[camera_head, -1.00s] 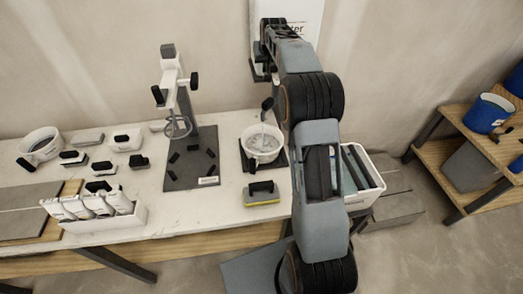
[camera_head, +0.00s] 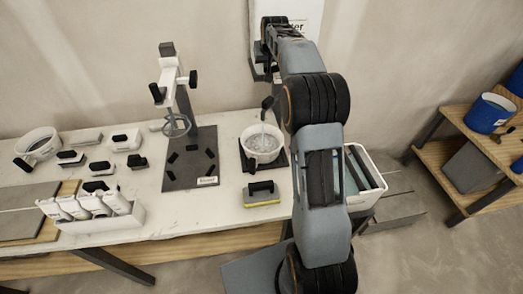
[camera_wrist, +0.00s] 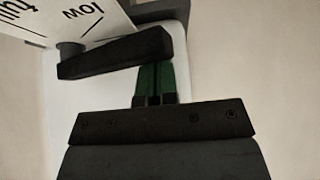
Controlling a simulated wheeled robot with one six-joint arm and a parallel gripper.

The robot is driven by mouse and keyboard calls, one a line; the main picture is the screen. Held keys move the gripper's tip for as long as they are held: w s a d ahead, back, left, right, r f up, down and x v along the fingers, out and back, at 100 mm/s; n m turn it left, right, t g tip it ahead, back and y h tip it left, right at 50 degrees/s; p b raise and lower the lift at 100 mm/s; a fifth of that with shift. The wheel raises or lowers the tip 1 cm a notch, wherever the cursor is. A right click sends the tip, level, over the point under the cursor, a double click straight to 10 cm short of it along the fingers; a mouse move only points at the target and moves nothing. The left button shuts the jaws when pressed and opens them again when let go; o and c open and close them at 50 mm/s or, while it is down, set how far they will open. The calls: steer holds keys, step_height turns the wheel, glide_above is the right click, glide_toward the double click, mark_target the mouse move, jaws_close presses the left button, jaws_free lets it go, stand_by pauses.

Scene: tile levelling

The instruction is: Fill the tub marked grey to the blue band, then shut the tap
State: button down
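A white tub (camera_head: 246,147) stands on a dark pad under the dark tap spout (camera_head: 267,103). A thin stream runs into it and water (camera_head: 263,138) covers its inside. Its marking and any blue band cannot be made out. In the wrist view a black tap lever (camera_wrist: 112,53) lies across the picture, just beyond my gripper (camera_wrist: 155,72). The green fingers stand close together with nothing seen between them. Their tips meet the lever's edge in the picture; contact cannot be told. In the head view my arm hides the gripper.
Behind is a white water tank (camera_head: 305,12); a card reading "low" and "full" (camera_wrist: 70,15) shows in the wrist view. A mixer stand (camera_head: 182,100), a yellow-edged sponge float (camera_head: 261,194) and another white tub (camera_head: 38,141) share the bench. A white bin (camera_head: 368,193) stands right.

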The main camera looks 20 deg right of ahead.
steer(key=shift+s+a+f, duration=0.1)
steer(key=shift+s+f, duration=0.1)
steer(key=shift+f, duration=0.35)
steer(key=shift+s+f, duration=0.2)
steer(key=shift+f, duration=0.35)
steer(key=r+p, duration=0.2)
steer(key=w+r+p, duration=0.1)
steer(key=r+p, duration=0.2)
steer(key=shift+r, duration=0.15)
steer(key=s+b, duration=0.2)
steer(key=s+d+b, duration=0.1)
steer(key=s+b, duration=0.1)
steer(key=shift+s+b, duration=0.3)
steer(key=shift+b, duration=0.05)
steer(key=shift+s+d+r+b, duration=0.1)
steer(key=shift+s+b, duration=0.25)
steer(key=shift+s, duration=0.35)
